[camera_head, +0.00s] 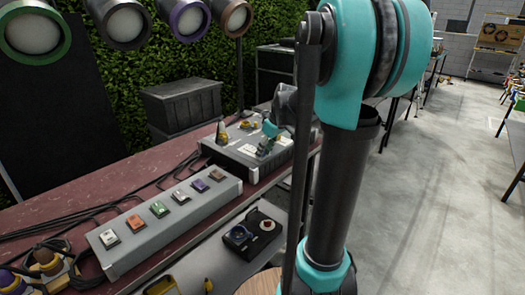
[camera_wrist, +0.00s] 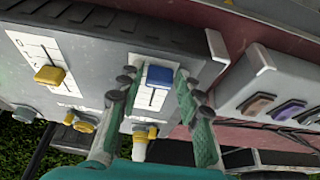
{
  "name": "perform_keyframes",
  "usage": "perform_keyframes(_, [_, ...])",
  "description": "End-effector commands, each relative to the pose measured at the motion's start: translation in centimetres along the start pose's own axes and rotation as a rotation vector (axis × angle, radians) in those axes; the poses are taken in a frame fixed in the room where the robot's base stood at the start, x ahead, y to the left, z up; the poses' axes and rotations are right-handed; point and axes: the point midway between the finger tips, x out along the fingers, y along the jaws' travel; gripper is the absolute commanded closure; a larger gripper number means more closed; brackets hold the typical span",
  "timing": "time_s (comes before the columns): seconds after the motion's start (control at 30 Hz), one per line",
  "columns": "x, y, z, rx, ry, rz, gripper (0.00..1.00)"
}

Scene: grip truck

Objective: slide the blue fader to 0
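The blue fader (camera_wrist: 159,76) is a small blue cap on a white scale plate (camera_wrist: 150,98) with a dark slot. In the wrist view it sits near the upper end of the plate; the scale's marks are too small to read. My gripper (camera_wrist: 157,84) is open, with one green finger on each side of the blue fader. I see gaps between the cap and both fingertips. In the head view my gripper (camera_head: 270,131) is over the grey control box (camera_head: 232,152), and the blue fader cannot be made out there.
A yellow fader (camera_wrist: 50,75) on its own plate lies left of the blue one. Yellow knobs and plugs line the box's edge in the wrist view. A button box (camera_head: 165,222) with several coloured buttons stands beside the control box on the reddish table (camera_head: 75,205), among black cables.

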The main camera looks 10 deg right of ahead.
Motion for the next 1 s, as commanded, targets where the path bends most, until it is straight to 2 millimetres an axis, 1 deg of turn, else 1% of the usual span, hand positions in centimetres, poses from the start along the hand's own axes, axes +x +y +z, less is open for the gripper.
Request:
perform_keyframes(0.03, [0.0,0.0,-0.1,0.0,0.001,0.0,0.56])
perform_keyframes(0.07, [0.0,0.0,-0.1,0.0,0.001,0.0,0.52])
perform_keyframes(0.33, [0.0,0.0,-0.2,-0.001,0.003,0.0,0.52])
perform_keyframes(0.47, [-0.6,0.0,-0.2,0.0,0.004,0.0,0.52])
perform_keyframes(0.57, [-1.9,0.0,-0.1,0.0,0.004,0.0,0.52])
perform_keyframes(0.8, [-6.8,0.0,-0.1,0.001,0.004,0.0,0.52])
perform_keyframes(1.0, [-10.2,0.0,-0.1,0.001,0.004,0.0,0.52])
